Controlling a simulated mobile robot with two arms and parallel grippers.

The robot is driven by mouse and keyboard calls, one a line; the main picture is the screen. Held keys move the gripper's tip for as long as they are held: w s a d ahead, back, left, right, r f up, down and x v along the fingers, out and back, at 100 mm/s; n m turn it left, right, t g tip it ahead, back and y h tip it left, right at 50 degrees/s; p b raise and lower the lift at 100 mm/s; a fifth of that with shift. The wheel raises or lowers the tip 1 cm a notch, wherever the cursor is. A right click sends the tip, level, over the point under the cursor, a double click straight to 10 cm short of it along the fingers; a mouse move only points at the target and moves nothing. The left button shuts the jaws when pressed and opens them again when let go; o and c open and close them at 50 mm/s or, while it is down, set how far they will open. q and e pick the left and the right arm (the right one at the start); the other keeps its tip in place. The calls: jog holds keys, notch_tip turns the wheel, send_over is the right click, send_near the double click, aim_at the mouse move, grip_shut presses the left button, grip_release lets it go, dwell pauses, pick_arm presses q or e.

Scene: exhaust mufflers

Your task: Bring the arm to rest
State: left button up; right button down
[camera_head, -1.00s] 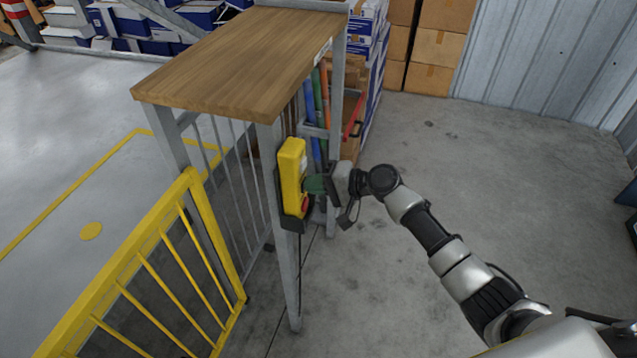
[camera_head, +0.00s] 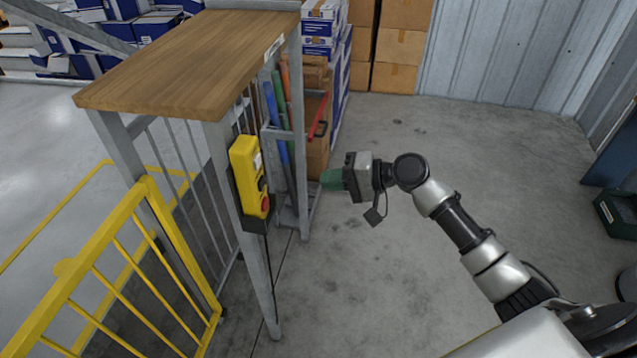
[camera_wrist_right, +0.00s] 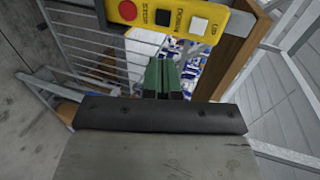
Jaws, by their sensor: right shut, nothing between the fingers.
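My right arm reaches in from the lower right in the head view. Its gripper (camera_head: 330,179) has green fingers that are shut and empty. They point left, toward the yellow control box (camera_head: 250,177) on the grey post, with a clear gap between them. In the right wrist view the green fingers (camera_wrist_right: 161,78) are together, and the yellow box (camera_wrist_right: 175,22) with a red STOP button, a black DOWN button and a white button lies beyond them. My left gripper is not in view.
A wooden-topped metal stand (camera_head: 190,65) carries the box. A yellow gate (camera_head: 125,265) stands at the lower left. Cardboard boxes (camera_head: 398,45) are stacked at the back against a corrugated wall. A green crate (camera_head: 616,212) is at the right edge. The concrete floor between is clear.

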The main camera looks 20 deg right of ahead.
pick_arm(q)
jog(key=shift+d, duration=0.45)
pick_arm(e)
jog(key=shift+w+a, duration=0.1)
